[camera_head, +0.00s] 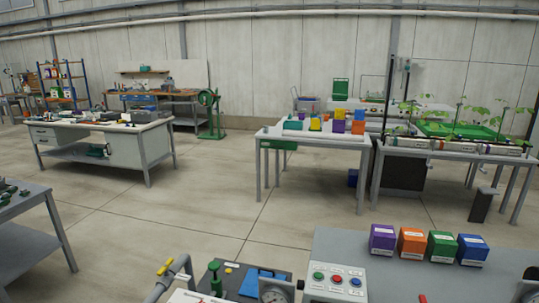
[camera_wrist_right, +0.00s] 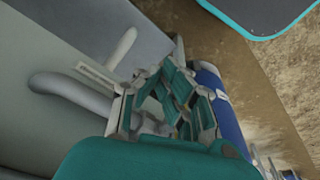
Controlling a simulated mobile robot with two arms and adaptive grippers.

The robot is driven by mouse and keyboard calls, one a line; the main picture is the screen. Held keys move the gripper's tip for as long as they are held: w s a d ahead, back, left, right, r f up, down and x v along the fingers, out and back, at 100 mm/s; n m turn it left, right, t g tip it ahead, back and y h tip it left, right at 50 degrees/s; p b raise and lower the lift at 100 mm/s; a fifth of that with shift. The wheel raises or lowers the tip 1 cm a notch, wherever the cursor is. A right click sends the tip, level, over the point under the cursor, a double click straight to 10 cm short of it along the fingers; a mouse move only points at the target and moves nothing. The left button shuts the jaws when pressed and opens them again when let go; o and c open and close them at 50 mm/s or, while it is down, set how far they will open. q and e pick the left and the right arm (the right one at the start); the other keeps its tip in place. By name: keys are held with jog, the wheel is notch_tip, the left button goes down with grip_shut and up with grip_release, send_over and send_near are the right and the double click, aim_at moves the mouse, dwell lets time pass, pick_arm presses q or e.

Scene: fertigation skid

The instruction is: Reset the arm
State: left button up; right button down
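My right gripper (camera_wrist_right: 172,98) shows in the right wrist view, with teal and grey finger links bunched close together beyond the teal housing. I cannot make out whether its fingertips are apart or touching, and I see no object clearly held between them. A grey surface with a bent pale pipe (camera_wrist_right: 85,85) lies to the left of the fingers, and a blue object (camera_wrist_right: 218,100) is close on their right. Neither arm shows in the head view, and my left gripper is in no view.
A near bench (camera_head: 395,285) holds purple (camera_head: 382,240), orange (camera_head: 411,242), green (camera_head: 441,247) and blue (camera_head: 472,250) boxes. A button box (camera_head: 335,282), gauge (camera_head: 275,291) and yellow-handled pipe (camera_head: 166,267) stand in front. Open floor (camera_head: 200,215) separates this from farther tables.

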jog(key=s+d+f+g, duration=0.1)
jog(key=s+d+f, duration=0.2)
jog(key=s+f, duration=1.5)
jog(key=shift+f, duration=0.55)
jog(key=shift+d, duration=0.1)
